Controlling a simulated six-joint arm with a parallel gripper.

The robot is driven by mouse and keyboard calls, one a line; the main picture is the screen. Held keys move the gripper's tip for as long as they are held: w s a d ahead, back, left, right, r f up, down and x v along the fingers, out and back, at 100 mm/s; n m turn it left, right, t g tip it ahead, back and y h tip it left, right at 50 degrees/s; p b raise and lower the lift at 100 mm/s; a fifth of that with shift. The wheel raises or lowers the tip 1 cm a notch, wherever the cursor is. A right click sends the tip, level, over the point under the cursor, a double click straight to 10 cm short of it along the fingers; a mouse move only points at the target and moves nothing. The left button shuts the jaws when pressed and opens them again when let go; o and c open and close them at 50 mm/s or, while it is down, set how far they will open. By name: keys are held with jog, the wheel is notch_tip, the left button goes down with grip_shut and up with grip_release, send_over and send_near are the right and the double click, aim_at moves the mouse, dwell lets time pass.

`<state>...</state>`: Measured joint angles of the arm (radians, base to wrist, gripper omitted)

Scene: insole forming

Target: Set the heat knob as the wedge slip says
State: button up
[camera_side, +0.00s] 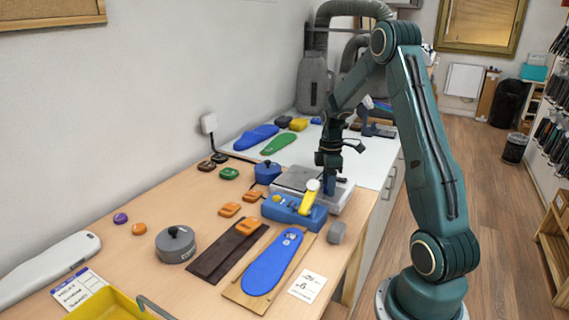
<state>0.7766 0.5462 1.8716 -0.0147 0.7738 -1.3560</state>
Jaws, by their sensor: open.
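A white slip (307,287) lies at the table's front right beside the blue insole (272,262). It carries small print and what looks like a 6; the rest is too small to read. A second printed slip (80,290) with a blue band lies at the lower left. A flat grey plate unit (295,179) stands near the table's right edge. I cannot make out a heat knob or its setting. My gripper (329,187) points down at the right side of the plate unit, open; its fingertips are small and partly unclear, and I cannot tell whether they touch anything.
A blue block (281,209) with a yellow upright piece (309,197) stands in front of the plate unit. A grey lidded pot (176,246), brown strip (222,256), orange pieces (229,210) and a yellow tray (105,304) occupy the table. Coloured insoles (279,143) lie behind.

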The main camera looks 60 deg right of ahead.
jog(key=shift+c, duration=0.2)
jog(key=c, duration=0.9)
jog(key=shift+c, duration=0.2)
jog(key=shift+m, duration=0.4)
jog(key=m, duration=0.5)
jog(key=shift+d, duration=0.1)
jog(key=m, duration=0.6)
jog(key=shift+t, duration=0.3)
jog(key=o, duration=1)
